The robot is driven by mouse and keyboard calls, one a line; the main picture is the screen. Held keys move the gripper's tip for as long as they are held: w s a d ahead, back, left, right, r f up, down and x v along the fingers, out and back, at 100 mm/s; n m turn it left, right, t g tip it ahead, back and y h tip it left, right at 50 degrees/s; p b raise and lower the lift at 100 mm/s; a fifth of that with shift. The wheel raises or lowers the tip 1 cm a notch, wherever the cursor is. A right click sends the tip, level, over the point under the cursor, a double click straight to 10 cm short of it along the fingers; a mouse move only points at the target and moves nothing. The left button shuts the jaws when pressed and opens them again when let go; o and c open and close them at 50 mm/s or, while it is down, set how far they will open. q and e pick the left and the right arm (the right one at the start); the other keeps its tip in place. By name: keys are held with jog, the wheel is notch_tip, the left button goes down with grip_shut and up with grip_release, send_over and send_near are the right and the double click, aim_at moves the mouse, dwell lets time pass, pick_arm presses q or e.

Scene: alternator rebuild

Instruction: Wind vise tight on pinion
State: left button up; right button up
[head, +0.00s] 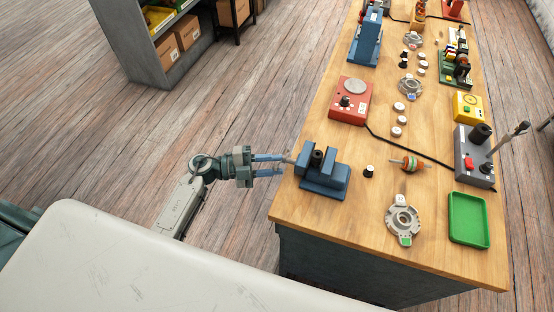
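The blue vise (325,182) stands at the near left corner of the wooden bench. A dark cylindrical part, which looks like the pinion (317,158), stands upright between its jaws; whether the jaws touch it all round I cannot tell. A short grey screw or handle end (289,160) sticks out of the vise's left side. My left gripper (281,164) reaches in from the left beside that end. Its two blue fingers are parted, with a visible gap and nothing clearly held between them. My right gripper is not in view.
A small black knob-like part (368,171), a striped rotor (410,163), a grey housing (403,220) and a green tray (468,218) lie right of the vise. A red device (350,102) stands behind it.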

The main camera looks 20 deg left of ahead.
pick_arm(q)
jog(key=shift+w+d, duration=0.3)
jog(key=shift+d, duration=0.35)
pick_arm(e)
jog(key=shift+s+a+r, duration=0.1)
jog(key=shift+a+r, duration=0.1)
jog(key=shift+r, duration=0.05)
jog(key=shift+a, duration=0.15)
